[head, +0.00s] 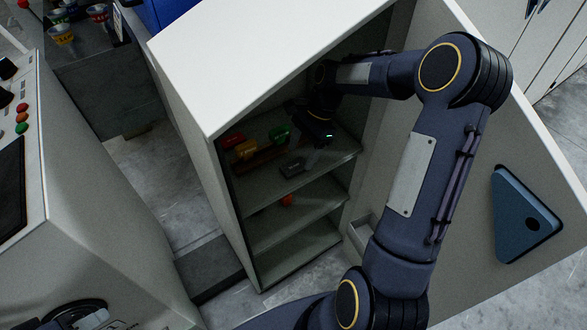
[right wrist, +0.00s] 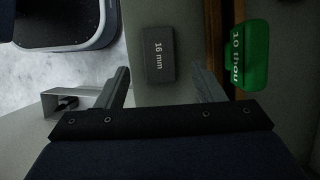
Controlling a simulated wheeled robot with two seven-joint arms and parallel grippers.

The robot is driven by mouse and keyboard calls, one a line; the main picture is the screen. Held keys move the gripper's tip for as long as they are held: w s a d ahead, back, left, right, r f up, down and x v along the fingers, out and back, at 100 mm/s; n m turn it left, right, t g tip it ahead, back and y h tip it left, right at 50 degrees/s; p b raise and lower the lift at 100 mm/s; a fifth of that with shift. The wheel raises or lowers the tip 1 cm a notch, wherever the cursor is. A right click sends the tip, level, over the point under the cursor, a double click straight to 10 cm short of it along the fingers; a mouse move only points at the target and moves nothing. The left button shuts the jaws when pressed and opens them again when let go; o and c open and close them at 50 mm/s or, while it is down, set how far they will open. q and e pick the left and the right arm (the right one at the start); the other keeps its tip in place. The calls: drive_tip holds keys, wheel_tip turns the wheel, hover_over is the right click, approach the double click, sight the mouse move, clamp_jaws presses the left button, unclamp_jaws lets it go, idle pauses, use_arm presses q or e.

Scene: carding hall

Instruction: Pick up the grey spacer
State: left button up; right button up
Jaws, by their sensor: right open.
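The grey spacer (right wrist: 159,54) is a dark grey block marked "16 mm". In the right wrist view it lies just ahead of the fingertips, roughly centred in the gap between them. In the head view the spacer (head: 292,168) lies on the cabinet's upper shelf, near its front. My right gripper (right wrist: 165,78) is open, with nothing between its fingers. In the head view my right gripper (head: 312,154) reaches into the open cabinet, close to the spacer, partly lost in shadow. My left gripper does not show.
A green piece (right wrist: 251,55) marked "10 thou" lies right of the spacer, beyond a brown strip (right wrist: 214,38). Red (head: 232,140) and yellow (head: 245,150) pieces are farther left on that shelf. The cabinet's white top (head: 250,50) overhangs, and its open door (head: 460,235) stands at right.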

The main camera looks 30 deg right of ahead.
sight(295, 165)
drive_tip(key=x, duration=0.3)
drive_tip(key=shift+a+b, duration=0.15)
drive_tip(key=shift+b, duration=0.15)
drive_tip(key=shift+c, duration=0.3)
drive_tip(key=c, duration=1)
drive_tip(key=shift+r, duration=0.15)
